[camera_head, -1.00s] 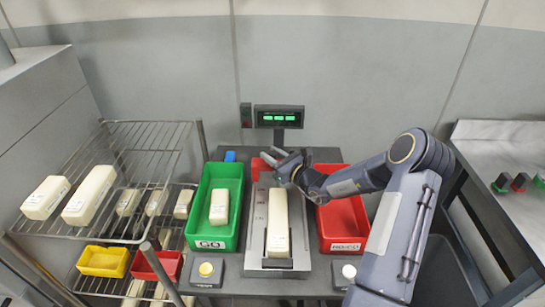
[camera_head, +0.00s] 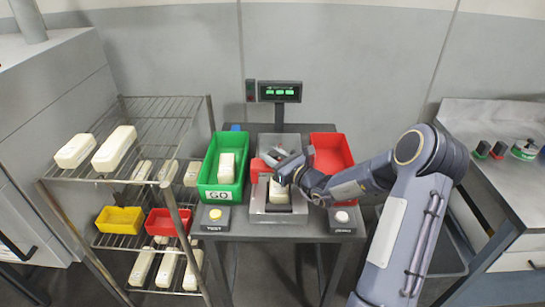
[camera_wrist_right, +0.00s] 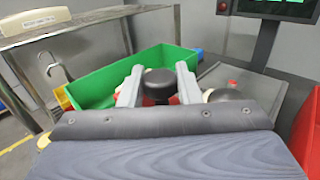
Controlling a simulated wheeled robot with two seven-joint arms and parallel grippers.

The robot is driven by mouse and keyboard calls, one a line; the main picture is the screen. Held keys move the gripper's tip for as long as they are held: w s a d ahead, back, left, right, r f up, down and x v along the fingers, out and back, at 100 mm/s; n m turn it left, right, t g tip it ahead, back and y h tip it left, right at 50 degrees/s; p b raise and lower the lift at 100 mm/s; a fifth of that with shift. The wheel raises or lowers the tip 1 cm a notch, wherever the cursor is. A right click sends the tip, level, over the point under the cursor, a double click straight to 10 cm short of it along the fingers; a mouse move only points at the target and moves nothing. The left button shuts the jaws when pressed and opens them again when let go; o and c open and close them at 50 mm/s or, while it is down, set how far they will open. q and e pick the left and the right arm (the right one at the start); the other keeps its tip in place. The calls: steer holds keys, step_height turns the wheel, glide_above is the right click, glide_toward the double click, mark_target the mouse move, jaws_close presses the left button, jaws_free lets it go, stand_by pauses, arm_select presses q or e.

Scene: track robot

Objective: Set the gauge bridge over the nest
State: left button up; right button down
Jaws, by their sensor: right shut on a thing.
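The gauge bridge (camera_head: 258,167), of which a red part shows, is at the left of my right gripper (camera_head: 277,160). This gripper is shut on it, over the middle of the nest. In the right wrist view a dark round knob (camera_wrist_right: 158,85) sits between the two fingers. The nest (camera_head: 281,218) is a grey metal fixture holding a cream block (camera_head: 279,192). The gripper hides the block's far end. I cannot tell whether the bridge's feet touch the nest. My left gripper is not in view.
A green GO bin (camera_head: 211,178) with a cream block stands left of the nest. A red bin (camera_head: 333,152) stands to the right. Push-button boxes (camera_head: 215,218) (camera_head: 342,217) flank the front. A lit display (camera_head: 280,91) stands behind. A wire rack (camera_head: 150,110) is at left.

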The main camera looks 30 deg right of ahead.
steer(key=shift+s+a+f, duration=0.1)
steer(key=shift+a+f, duration=0.05)
steer(key=shift+f, duration=0.05)
steer(key=c, duration=1.4)
jaws_free()
steer(key=o, duration=0.3)
steer(key=shift+s+r, duration=0.1)
steer(key=shift+r, duration=0.05)
steer(key=b+v, duration=0.1)
steer(key=v, duration=0.6)
steer(key=shift+s, duration=0.4)
